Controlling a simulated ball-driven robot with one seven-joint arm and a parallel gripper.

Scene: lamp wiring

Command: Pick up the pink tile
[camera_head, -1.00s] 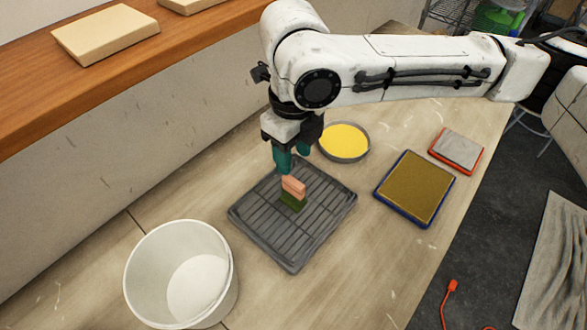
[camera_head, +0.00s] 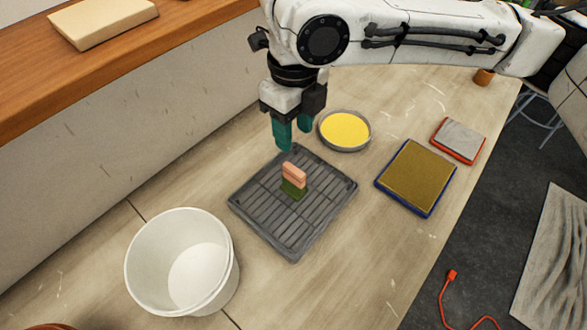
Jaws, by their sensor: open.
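The pink tile (camera_head: 294,174) stands on top of a green block (camera_head: 293,190), on the dark grey slatted tray (camera_head: 265,222) in the middle of the table. There seem to be two pink layers, one above the other. My gripper (camera_head: 293,138) points down with teal fingers, above and just behind the pink tile. Its fingers are apart and empty, and they do not touch the tile.
A white bucket (camera_head: 145,262) stands front left. A round dish with yellow contents (camera_head: 345,130) is behind the tray. A blue-edged brown pad (camera_head: 416,178) and a red-edged grey pad (camera_head: 459,139) lie to the right. A wooden ledge (camera_head: 150,50) runs back left.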

